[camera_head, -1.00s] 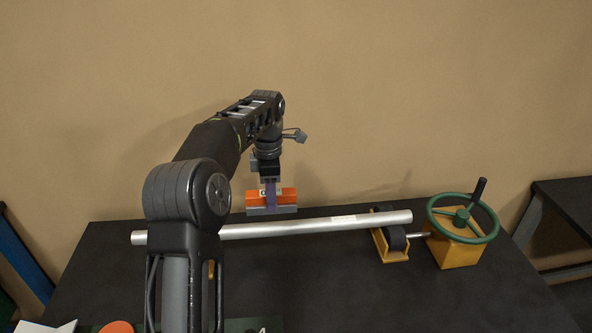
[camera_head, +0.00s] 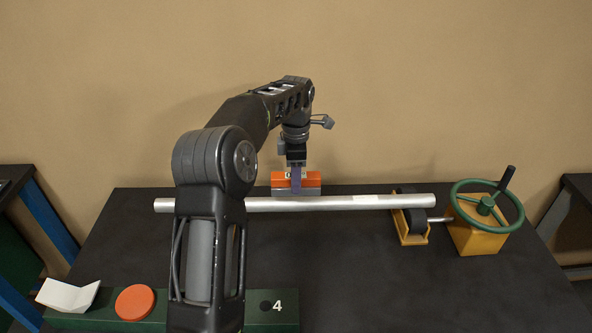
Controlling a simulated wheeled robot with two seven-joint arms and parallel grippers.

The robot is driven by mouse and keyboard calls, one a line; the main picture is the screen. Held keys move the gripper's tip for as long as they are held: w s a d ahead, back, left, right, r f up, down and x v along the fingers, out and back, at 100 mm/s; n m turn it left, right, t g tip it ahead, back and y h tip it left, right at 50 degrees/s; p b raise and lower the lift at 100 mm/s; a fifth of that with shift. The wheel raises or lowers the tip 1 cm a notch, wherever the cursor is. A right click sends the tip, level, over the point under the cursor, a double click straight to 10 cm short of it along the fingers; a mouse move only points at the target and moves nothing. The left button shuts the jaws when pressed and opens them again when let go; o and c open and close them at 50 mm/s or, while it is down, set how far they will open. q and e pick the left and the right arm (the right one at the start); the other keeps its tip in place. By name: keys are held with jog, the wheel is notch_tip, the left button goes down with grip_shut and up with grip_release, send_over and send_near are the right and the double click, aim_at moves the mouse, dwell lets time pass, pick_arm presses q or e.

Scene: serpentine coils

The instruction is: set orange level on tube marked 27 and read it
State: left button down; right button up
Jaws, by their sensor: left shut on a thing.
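The orange level (camera_head: 311,180), with a grey lower part, is in my left gripper (camera_head: 296,184), which is shut on it. The level looks horizontal. It appears just above or behind the silver tube (camera_head: 300,204); I cannot tell whether they touch. The tube runs left to right across the dark table, and my left arm hides part of its left side. A pale label (camera_head: 366,199) sits on its right part, too small to read. The level's reading cannot be made out. My right gripper is out of view.
A black roller on a yellow bracket (camera_head: 413,239) bears the tube's right end. A shaft links it to a yellow box (camera_head: 476,238) with a green handwheel (camera_head: 462,206). A green block (camera_head: 285,322) marked 4, an orange disc (camera_head: 135,303) and a folded white card (camera_head: 66,296) are front left.

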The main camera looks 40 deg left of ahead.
aim_at(296, 199)
pick_arm(q)
jog(key=shift+f, duration=0.65)
jog(key=shift+f, duration=0.2)
jog(key=shift+f+b, duration=0.65)
jog(key=shift+f, duration=0.25)
jog(key=shift+f, duration=0.2)
jog(key=shift+f, duration=0.25)
dwell(1.2)
dwell(0.6)
jog(key=c, duration=0.7)
grip_release()
